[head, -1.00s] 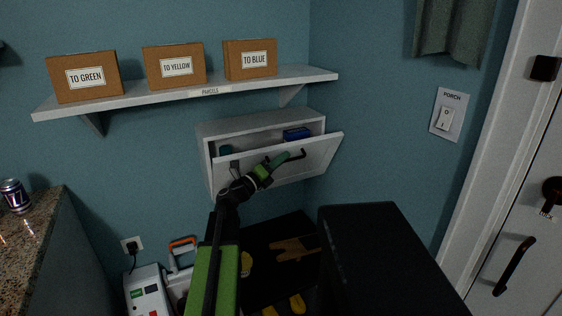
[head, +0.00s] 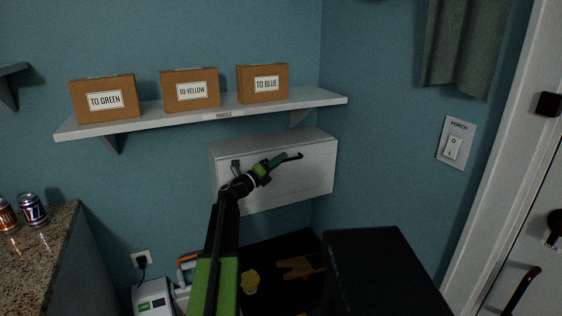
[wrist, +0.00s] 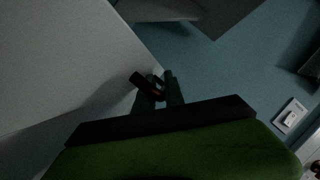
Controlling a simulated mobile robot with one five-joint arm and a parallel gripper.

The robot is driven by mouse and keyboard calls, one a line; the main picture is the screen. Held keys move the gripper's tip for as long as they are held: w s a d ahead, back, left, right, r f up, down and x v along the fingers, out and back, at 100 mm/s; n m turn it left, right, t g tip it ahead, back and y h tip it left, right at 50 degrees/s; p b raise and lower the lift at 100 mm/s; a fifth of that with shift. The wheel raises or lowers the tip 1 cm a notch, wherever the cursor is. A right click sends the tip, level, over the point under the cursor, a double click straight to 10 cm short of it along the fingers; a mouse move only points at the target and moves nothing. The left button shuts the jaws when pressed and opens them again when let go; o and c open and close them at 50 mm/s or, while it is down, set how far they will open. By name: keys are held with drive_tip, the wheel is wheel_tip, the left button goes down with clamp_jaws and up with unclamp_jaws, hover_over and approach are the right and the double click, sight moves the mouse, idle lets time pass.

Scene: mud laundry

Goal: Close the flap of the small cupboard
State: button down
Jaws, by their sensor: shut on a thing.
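The small cupboard (head: 275,143) is a pale grey box on the blue wall below the parcel shelf. Its flap (head: 305,180) stands upright across the front, looks flush with the box, and hides the inside. My gripper (head: 277,160) is at the upper middle of the flap, shut on the dark flap handle (head: 295,157). In the wrist view the two fingers (wrist: 159,92) close around the dark handle (wrist: 146,83), beside the pale flap face (wrist: 60,60).
Above is a shelf (head: 225,114) with three labelled boxes (head: 190,91). A granite counter (head: 40,250) with cans (head: 32,209) is at left. A black block (head: 380,270) stands at front right. A light switch (head: 453,146) is on the right wall.

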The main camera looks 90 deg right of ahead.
drive_tip(key=shift+s+f, duration=0.1)
drive_tip(key=shift+s, duration=0.05)
drive_tip(key=c, duration=1.5)
unclamp_jaws()
drive_tip(key=shift+s+d+f, duration=0.1)
drive_tip(key=shift+f, duration=0.05)
drive_tip(key=b+v, duration=0.4)
drive_tip(key=v, duration=1.3)
